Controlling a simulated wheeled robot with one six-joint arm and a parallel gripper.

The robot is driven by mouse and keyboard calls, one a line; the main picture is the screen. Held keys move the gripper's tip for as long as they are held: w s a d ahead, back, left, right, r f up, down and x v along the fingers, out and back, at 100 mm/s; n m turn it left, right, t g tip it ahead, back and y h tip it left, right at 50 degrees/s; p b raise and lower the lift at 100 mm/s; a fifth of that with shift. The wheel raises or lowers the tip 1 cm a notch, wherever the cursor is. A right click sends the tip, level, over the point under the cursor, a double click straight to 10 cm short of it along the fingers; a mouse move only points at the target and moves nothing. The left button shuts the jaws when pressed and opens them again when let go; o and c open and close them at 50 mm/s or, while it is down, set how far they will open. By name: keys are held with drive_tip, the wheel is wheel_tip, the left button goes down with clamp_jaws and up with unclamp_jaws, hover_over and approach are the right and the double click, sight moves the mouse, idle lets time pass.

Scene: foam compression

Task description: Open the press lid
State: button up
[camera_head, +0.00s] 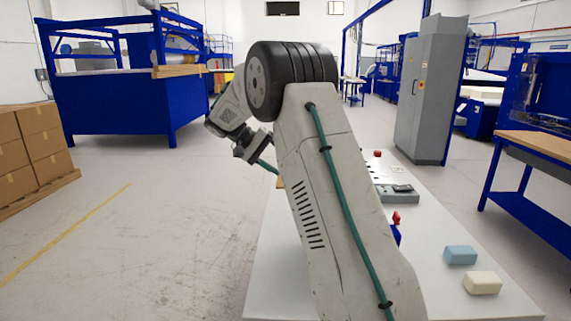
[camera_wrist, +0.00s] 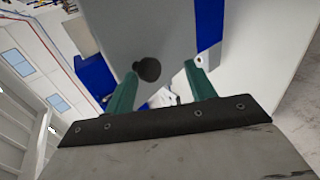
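In the wrist view, my gripper (camera_wrist: 162,72) is open, with its two green fingers apart. A round black knob (camera_wrist: 148,70) on a grey panel (camera_wrist: 120,30) shows between the fingertips, nearer the left one. The panel has a blue strip (camera_wrist: 208,22) along its right and looks like part of the press. I cannot tell whether the left finger touches the knob. In the head view my arm hides most of the press and my gripper.
A white table (camera_head: 440,290) carries a blue foam block (camera_head: 460,255), a cream foam block (camera_head: 482,282) and a grey control box (camera_head: 400,194). A red button (camera_head: 377,154) shows farther back. Cardboard boxes (camera_head: 30,150) stand at left. The floor left of the table is clear.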

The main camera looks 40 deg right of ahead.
drive_tip(key=shift+v, duration=2.65)
drive_tip(key=shift+d+r, duration=0.1)
drive_tip(key=shift+r, duration=0.1)
wheel_tip(320, 180, down, 5)
drive_tip(key=s+a+n+y, duration=0.1)
drive_tip(key=s+a+n, duration=0.2)
drive_tip(key=s+a+n+t+y, duration=0.2)
drive_tip(key=s+a, duration=0.5)
drive_tip(key=s, duration=0.4)
drive_tip(key=s+a+n+t+y, duration=0.2)
drive_tip(key=s+a+t, duration=0.2)
drive_tip(key=s+a, duration=0.3)
drive_tip(key=s+a+n+t+y, duration=0.2)
drive_tip(key=s+a, duration=0.6)
drive_tip(key=s, duration=0.8)
drive_tip(key=shift+s+t+y, duration=0.3)
drive_tip(key=shift+s+t, duration=0.05)
drive_tip(key=shift+t, duration=0.15)
drive_tip(key=shift+a+r, duration=0.1)
